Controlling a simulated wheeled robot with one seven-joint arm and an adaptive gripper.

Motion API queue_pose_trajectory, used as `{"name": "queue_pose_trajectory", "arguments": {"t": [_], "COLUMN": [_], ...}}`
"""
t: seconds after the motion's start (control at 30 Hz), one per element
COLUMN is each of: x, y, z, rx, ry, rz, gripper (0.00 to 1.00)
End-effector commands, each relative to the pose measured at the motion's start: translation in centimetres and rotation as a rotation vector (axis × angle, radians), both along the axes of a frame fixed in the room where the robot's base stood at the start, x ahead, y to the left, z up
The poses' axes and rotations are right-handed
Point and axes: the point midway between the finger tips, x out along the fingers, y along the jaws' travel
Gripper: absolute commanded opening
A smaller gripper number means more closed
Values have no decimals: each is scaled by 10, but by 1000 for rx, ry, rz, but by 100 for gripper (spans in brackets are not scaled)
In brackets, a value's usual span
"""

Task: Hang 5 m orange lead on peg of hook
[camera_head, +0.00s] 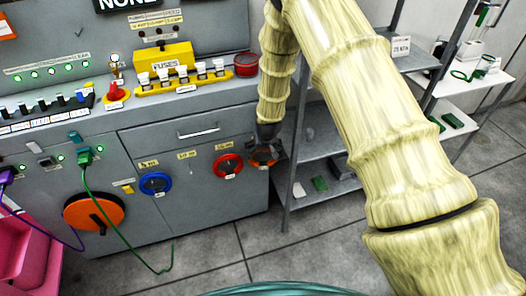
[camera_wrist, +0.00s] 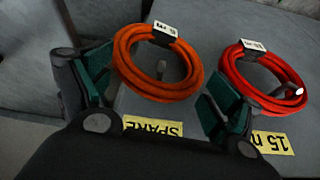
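The orange lead (camera_wrist: 128,68) is a round coil with a small white tag. In the wrist view it lies against the grey cabinet front, around a grey peg (camera_wrist: 186,66), above a yellow SPARE label (camera_wrist: 153,127). My gripper (camera_wrist: 158,80) is open, with one green-padded finger on each side of the coil; I cannot tell whether either finger touches it. In the head view my gripper (camera_head: 267,132) is at the cabinet's right end, just above the orange lead (camera_head: 264,160) and partly covering it.
A red coil (camera_head: 228,166) hangs close by at the 15 m label; the wrist view shows it too (camera_wrist: 240,80). A blue coil (camera_head: 155,184) hangs further left, with an empty stretch between them. A metal shelf rack (camera_head: 290,170) stands just right of my gripper.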

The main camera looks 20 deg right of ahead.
Motion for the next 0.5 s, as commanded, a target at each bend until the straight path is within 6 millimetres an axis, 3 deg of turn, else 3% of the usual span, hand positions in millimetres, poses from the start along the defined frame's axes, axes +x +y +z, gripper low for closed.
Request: {"name": "queue_pose_trajectory", "arguments": {"t": [0.5], "x": [-3], "y": [0], "z": [5], "rx": [0], "ry": [1], "rz": [0], "gripper": [100]}}
